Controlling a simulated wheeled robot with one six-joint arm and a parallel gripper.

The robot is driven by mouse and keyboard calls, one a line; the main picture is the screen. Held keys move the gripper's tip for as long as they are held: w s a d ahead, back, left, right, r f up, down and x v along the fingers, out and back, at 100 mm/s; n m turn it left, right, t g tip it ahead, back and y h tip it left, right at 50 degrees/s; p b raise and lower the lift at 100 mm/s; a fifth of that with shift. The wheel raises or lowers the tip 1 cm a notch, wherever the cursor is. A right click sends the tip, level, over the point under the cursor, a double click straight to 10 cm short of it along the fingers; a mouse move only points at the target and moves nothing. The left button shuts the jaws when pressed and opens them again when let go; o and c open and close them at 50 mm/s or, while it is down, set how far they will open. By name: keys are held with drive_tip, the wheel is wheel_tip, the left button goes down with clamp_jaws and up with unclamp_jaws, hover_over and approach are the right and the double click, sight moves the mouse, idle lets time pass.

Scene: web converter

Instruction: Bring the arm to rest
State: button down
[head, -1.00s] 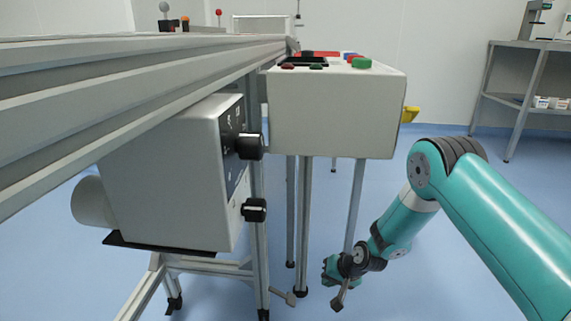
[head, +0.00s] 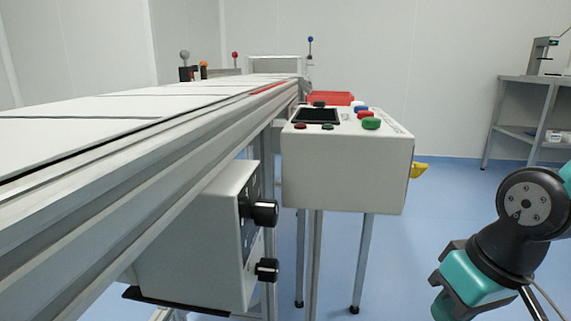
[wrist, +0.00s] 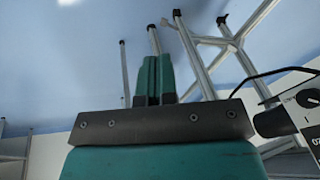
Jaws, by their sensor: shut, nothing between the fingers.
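My arm (head: 525,215) shows at the lower right of the head view, bent, with teal and black links cut off by the right and bottom edges. The fingers cannot be made out in that view. In the wrist view my gripper (wrist: 153,80) shows two teal fingers side by side, touching, with nothing held between them. Metal legs and blue floor lie beyond the fingertips, and I see no contact with them.
A control panel box (head: 345,160) with buttons stands left of my arm. A grey box with black knobs (head: 200,250) hangs under the long machine bed (head: 120,160). A shelf (head: 530,110) stands at the far right. Blue floor is open between panel and shelf.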

drive_tip(key=s+a+r+n+g+y+p, duration=0.1)
drive_tip(key=s+a+r+n+p, duration=0.15)
drive_tip(key=r, duration=0.25)
drive_tip(key=s+a+r+n+g+y+p, duration=0.1)
drive_tip(key=s+a+r, duration=0.3)
drive_tip(key=r, duration=0.1)
wheel_tip(320, 180, up, 36)
drive_tip(key=p, duration=3.7)
drive_tip(key=shift+s+d+r, duration=0.15)
drive_tip(key=shift+d+r, duration=0.05)
drive_tip(key=shift+r, duration=0.05)
